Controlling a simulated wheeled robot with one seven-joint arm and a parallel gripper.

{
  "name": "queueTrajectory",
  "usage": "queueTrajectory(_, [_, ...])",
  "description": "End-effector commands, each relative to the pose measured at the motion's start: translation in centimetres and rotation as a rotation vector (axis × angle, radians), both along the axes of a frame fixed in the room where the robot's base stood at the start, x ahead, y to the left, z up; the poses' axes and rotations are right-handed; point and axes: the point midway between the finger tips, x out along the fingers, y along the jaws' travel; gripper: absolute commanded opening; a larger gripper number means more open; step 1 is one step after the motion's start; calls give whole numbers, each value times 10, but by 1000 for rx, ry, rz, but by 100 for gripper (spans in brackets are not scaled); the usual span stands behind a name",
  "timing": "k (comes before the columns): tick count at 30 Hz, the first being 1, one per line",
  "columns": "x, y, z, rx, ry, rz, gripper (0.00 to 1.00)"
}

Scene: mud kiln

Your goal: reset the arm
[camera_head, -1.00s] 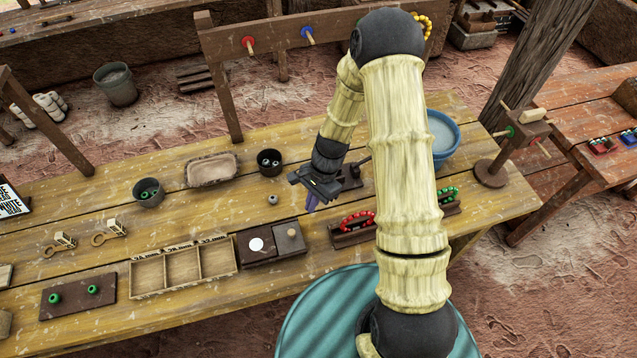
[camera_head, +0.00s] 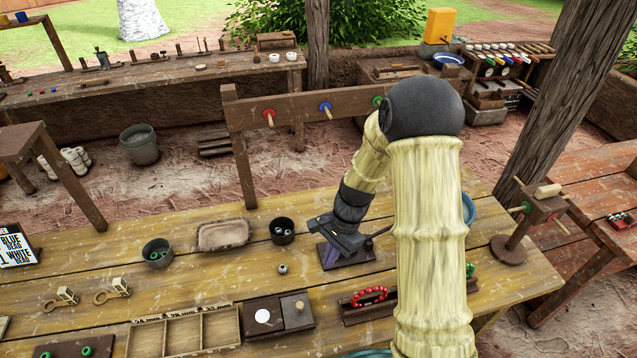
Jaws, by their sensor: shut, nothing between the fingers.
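My gripper (camera_head: 331,256) hangs from my bamboo-coloured arm at the middle of the head view, pointing down. Its purple fingers are shut with nothing between them. They show in front of a dark block (camera_head: 358,251) on the yellow plank table (camera_head: 200,284). Whether they touch the block I cannot tell. My arm hides part of the table's right side and most of a blue basin (camera_head: 468,209).
Near the gripper are a dark cup (camera_head: 282,231), a clay tray (camera_head: 223,235), a small bead (camera_head: 283,268), a rack with red beads (camera_head: 370,297) and a lidded box (camera_head: 278,315). A wooden rail with coloured pegs (camera_head: 326,108) stands behind. A winder (camera_head: 522,230) stands at right.

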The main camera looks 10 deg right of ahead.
Motion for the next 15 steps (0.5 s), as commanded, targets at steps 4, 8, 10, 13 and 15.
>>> queueTrajectory(4, [0, 0, 1, -1, -3, 6, 0])
queueTrajectory(8, [-4, -4, 12, -14, -40, 57, 0])
queueTrajectory(10, [-9, -9, 23, -31, -81, 116, 0])
queueTrajectory(13, [-20, -18, 43, -63, -156, 231, 0])
queueTrajectory(15, [-29, -26, 58, -89, -211, 322, 0])
